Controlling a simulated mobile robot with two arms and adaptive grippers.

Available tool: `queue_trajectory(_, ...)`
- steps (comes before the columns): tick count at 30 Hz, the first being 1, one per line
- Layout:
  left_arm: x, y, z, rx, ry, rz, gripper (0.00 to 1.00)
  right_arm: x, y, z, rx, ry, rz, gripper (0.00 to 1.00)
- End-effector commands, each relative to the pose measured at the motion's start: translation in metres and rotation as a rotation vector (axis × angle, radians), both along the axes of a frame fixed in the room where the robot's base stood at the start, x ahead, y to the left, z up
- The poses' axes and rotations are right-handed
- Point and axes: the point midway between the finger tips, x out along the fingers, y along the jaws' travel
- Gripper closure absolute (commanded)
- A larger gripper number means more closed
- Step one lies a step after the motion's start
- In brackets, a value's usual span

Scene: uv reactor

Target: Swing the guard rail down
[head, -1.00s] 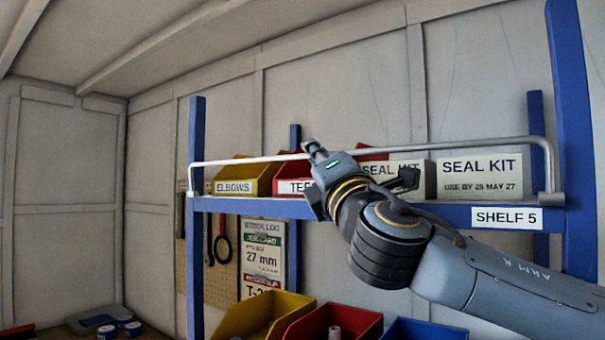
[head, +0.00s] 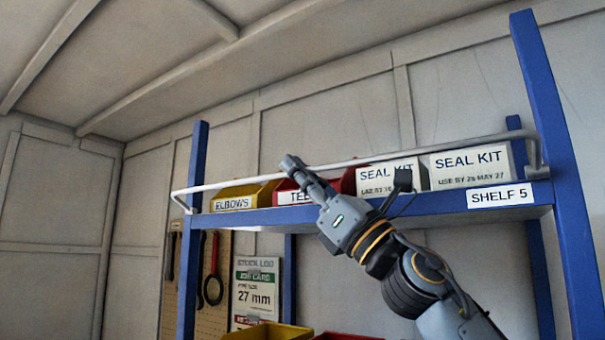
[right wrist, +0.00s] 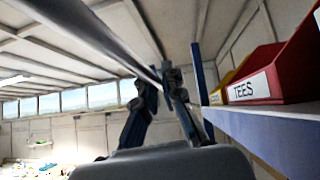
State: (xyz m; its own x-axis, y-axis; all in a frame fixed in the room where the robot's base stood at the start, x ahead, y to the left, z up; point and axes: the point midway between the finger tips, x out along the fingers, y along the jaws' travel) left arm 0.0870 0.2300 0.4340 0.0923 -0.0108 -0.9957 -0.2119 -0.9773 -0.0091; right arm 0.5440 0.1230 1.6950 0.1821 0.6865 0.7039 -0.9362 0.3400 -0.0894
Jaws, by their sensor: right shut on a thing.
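The guard rail (head: 240,180) is a thin grey metal bar running along the front of the shelf marked SHELF 5. It stands above the shelf's front edge, tilted outward, with its bent right end near the right post. My right gripper (head: 297,167) is shut on the rail near its middle, in front of the TEES bin. In the right wrist view the rail (right wrist: 118,45) runs from the upper left to between the fingers (right wrist: 160,84). My left gripper is not in view.
On the shelf (head: 262,217) stand a yellow ELBOWS bin (head: 232,203), a red TEES bin (head: 287,197) and two SEAL KIT boxes (head: 470,168). Blue posts (head: 192,260) bound the shelf. More bins (head: 268,332) show below. The space in front of the shelf looks clear.

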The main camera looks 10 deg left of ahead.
Motion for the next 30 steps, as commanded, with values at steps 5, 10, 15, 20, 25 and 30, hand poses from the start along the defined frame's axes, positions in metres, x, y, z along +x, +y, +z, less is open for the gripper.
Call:
queue_trajectory(5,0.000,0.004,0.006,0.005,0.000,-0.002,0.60,-0.001,0.001,-0.005,-0.034,-0.100,0.001,1.00)
queue_trajectory(10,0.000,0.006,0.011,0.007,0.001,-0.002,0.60,-0.003,0.001,-0.009,-0.062,-0.171,-0.001,1.00)
queue_trajectory(15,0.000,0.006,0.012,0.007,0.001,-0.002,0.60,-0.005,0.002,-0.012,-0.075,-0.210,-0.001,1.00)
queue_trajectory(20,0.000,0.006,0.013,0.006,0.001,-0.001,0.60,-0.005,0.001,-0.013,-0.079,-0.222,-0.003,1.00)
queue_trajectory(25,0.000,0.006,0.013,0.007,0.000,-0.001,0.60,-0.005,0.001,-0.013,-0.080,-0.224,-0.002,1.00)
queue_trajectory(30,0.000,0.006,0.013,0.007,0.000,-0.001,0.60,-0.005,0.001,-0.013,-0.080,-0.224,-0.001,0.90)
